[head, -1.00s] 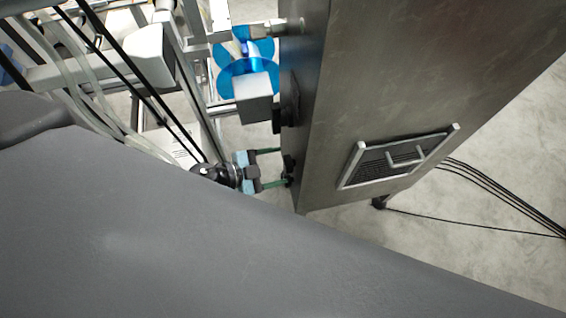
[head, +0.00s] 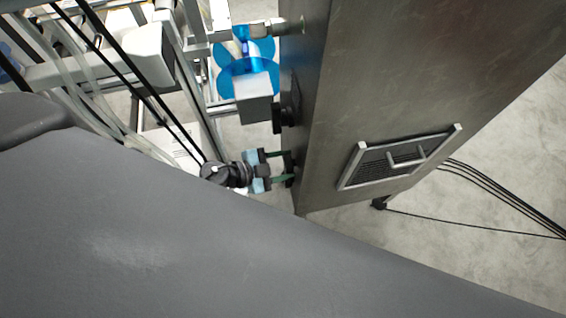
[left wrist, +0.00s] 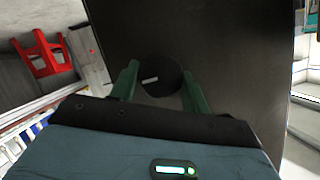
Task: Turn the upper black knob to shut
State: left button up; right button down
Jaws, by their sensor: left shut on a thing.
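My left gripper (head: 282,167) is at the narrow side face of the tall dark metal cabinet (head: 410,75), its green fingers around a black knob (head: 290,163). In the left wrist view, the round black knob (left wrist: 163,76) lies between the two green fingertips (left wrist: 160,78), and they are shut on it. The knob's white mark lies nearly level, slightly tilted. A second black knob (head: 288,108) sits on the same face, farther up in the head view and clear of the gripper. My right gripper does not show.
A grey box (head: 254,95) and blue reels (head: 246,72) stand left of the cabinet, beside a metal frame. A vent panel (head: 398,158) with a handle is on the cabinet's broad face. Black cables (head: 470,230) run over the floor. A red stool (left wrist: 45,55) stands back left.

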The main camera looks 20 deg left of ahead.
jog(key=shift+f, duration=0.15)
pick_arm(q)
jog(key=shift+s+f+m+t+b, duration=0.1)
jog(key=shift+f+m+t+b, duration=0.15)
jog(key=shift+m+t+b, duration=0.5)
jog(key=shift+f+m+t+h+b, duration=0.1)
jog(key=shift+m+t+h+b, duration=0.5)
jog(key=shift+m+b, duration=2.25)
jog(key=shift+f+m+t+h+b, duration=0.1)
jog(key=shift+m+t+b, duration=1.35)
jog(key=shift+b, duration=2.35)
jog(key=shift+f+m+t+h+b, duration=0.1)
jog(key=shift+m+t+h+b, duration=0.25)
jog(key=shift+m+b, duration=2.7)
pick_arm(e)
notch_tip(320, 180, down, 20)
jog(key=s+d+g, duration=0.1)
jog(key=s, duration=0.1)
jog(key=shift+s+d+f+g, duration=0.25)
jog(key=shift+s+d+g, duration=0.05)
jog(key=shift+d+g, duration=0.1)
pick_arm(q)
jog(key=shift+r+n, duration=0.1)
jog(key=shift+n, duration=0.2)
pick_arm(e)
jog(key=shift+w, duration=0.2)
pick_arm(q)
jog(key=o, duration=1)
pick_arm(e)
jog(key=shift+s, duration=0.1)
